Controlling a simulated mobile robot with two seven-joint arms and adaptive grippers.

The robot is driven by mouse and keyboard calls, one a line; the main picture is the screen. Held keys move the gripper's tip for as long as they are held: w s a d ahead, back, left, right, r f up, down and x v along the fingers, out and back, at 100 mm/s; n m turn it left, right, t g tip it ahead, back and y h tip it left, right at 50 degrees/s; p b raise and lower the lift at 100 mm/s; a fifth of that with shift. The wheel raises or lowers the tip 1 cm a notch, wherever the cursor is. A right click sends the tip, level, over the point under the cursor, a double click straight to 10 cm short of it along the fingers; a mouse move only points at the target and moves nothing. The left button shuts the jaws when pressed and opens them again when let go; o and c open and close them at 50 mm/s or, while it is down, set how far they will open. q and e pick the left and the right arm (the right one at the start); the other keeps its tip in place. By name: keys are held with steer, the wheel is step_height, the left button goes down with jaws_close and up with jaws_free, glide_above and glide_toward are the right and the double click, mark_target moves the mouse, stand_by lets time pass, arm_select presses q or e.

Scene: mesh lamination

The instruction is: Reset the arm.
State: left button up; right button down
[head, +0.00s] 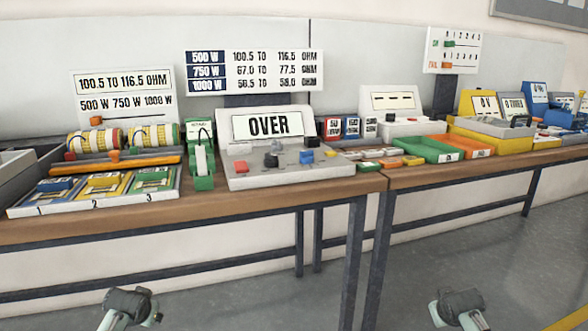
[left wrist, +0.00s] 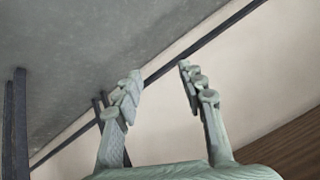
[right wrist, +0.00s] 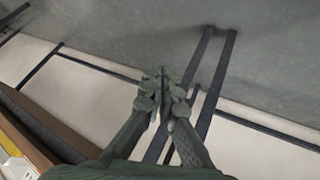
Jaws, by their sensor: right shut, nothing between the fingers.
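My left arm (head: 128,306) shows at the bottom left of the head view, in front of and below the bench. In the left wrist view my left gripper (left wrist: 160,82) has its two fingers spread wide with nothing between them. My right arm (head: 458,306) shows at the bottom right of the head view, also clear of the bench. In the right wrist view my right gripper (right wrist: 165,90) has its fingertips together, with nothing held. Both grippers are away from every object.
The wooden bench (head: 345,190) carries a meter reading OVER (head: 268,125), a numbered three-slot tray (head: 165,193), a rack of rolls, a green tray (head: 428,149), an orange tray (head: 468,145) and a yellow bin (head: 490,139). Dark metal legs (head: 352,255) stand below. The floor in front is free.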

arm_select(q)
steer(key=s+d+f+g, duration=0.1)
steer(key=s+d+f, duration=0.2)
steer(key=s, duration=0.8)
steer(key=s+d+f+g+h, duration=0.1)
steer(key=s+d+f, duration=0.3)
steer(key=s+f, duration=0.4)
steer(key=s+d+f+g+h, duration=0.1)
steer(key=s+f, duration=0.5)
steer(key=s, duration=0.9)
steer(key=shift+s+d+m+g, duration=0.35)
steer(key=shift+d+g, duration=0.25)
steer(key=shift+d, duration=0.65)
arm_select(e)
steer(key=s+a+f+g, duration=0.1)
steer(key=s+a+f, duration=0.2)
steer(key=s, duration=0.8)
steer(key=s+a+f+g+y, duration=0.1)
steer(key=s+a+f, duration=0.3)
steer(key=s+f, duration=0.4)
steer(key=s+a+f+g+y, duration=0.1)
steer(key=s+f, duration=0.5)
steer(key=s, duration=0.9)
steer(key=shift+s+a+n+g, duration=0.35)
steer(key=shift+a+g, duration=0.25)
steer(key=shift+a, duration=0.65)
